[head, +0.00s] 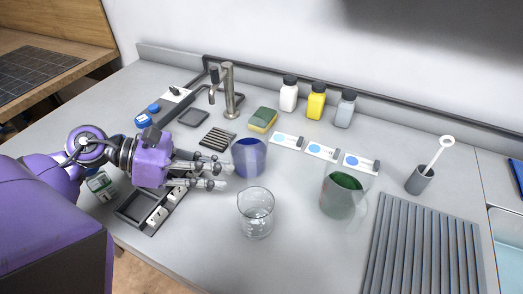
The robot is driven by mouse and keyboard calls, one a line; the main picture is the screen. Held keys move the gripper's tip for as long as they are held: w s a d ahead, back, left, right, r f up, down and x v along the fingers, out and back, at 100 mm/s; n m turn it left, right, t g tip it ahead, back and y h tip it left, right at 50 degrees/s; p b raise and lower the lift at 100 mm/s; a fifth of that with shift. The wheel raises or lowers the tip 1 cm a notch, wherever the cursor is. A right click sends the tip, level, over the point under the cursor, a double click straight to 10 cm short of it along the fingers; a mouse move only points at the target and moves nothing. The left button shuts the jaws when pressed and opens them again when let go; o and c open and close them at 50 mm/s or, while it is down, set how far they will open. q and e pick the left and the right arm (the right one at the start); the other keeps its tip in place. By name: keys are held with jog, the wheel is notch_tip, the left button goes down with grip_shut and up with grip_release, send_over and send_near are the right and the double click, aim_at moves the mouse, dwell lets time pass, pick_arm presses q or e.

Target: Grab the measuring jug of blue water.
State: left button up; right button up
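The measuring jug of blue water (249,158) is a clear vessel with deep blue liquid, upright on the grey worktop near the middle of the head view. My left gripper (229,176) reaches in from the left, its fingers spread apart and pointing right. The fingertips are close to the jug's lower left side. Nothing shows between the fingers; whether a fingertip touches the jug I cannot tell. My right gripper is not in view.
An empty clear beaker (256,214) stands in front of the blue jug. A jug of green liquid (343,194) stands to the right, beside a ribbed grey drainer (425,250). A tap (229,90), sponge (263,120) and several bottles stand behind. A dark tray (133,206) lies below my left gripper.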

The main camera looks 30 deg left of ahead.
aim_at(252, 184)
pick_arm(q)
jog(key=x, duration=0.2)
jog(key=shift+w+d+f, duration=0.15)
jog(key=shift+w+f, duration=0.15)
jog(key=shift+f, duration=0.05)
jog(key=p+x, duration=0.1)
jog(key=x, duration=0.4)
jog(key=shift+d, duration=0.35)
jog(key=shift+s+f, duration=0.1)
grip_shut()
